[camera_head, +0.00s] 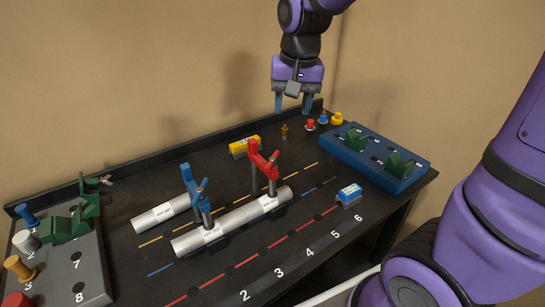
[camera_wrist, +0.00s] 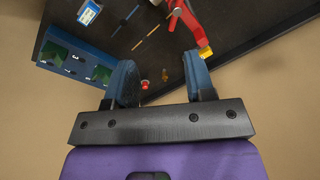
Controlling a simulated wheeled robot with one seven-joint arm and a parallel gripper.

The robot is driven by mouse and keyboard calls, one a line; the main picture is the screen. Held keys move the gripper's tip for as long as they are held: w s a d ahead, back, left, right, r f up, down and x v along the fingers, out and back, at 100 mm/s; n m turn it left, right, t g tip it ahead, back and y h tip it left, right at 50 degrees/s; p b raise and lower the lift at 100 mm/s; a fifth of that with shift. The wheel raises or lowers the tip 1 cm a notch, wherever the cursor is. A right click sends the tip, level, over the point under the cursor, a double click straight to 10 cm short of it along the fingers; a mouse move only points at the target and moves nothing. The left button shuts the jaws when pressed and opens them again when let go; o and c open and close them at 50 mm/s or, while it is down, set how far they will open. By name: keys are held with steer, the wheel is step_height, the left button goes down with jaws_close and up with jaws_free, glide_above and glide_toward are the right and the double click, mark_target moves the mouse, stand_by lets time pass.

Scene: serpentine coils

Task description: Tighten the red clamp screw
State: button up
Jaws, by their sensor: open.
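A red clamp (camera_head: 257,164) stands on the black table, with its bar reaching toward the right end of a grey pipe (camera_head: 240,216). Its red screw handle (camera_head: 273,157) sits at the front end of the bar. In the wrist view the red clamp (camera_wrist: 184,14) shows at the top, beyond the fingers. My gripper (camera_head: 294,108) is open and empty, high above the back edge of the table, behind and to the right of the red clamp. In the wrist view its two blue fingers (camera_wrist: 160,85) stand apart with nothing between them. The screw's lower tip is too small to make out.
A blue clamp (camera_head: 194,190) stands left of the red one. A yellow block (camera_head: 244,146), a brown peg (camera_head: 285,131) and small coloured knobs (camera_head: 310,125) lie near the back. A blue tray (camera_head: 405,179) is at right, a grey tray (camera_head: 90,262) at left, a blue-white block (camera_head: 349,195) at front right.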

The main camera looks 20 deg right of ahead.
steer(key=m+g, duration=0.1)
steer(key=m, duration=0.1)
glide_above(273, 157)
step_height(273, 157, down, 6)
step_height(273, 157, down, 11)
steer(key=shift+a+f, duration=0.1)
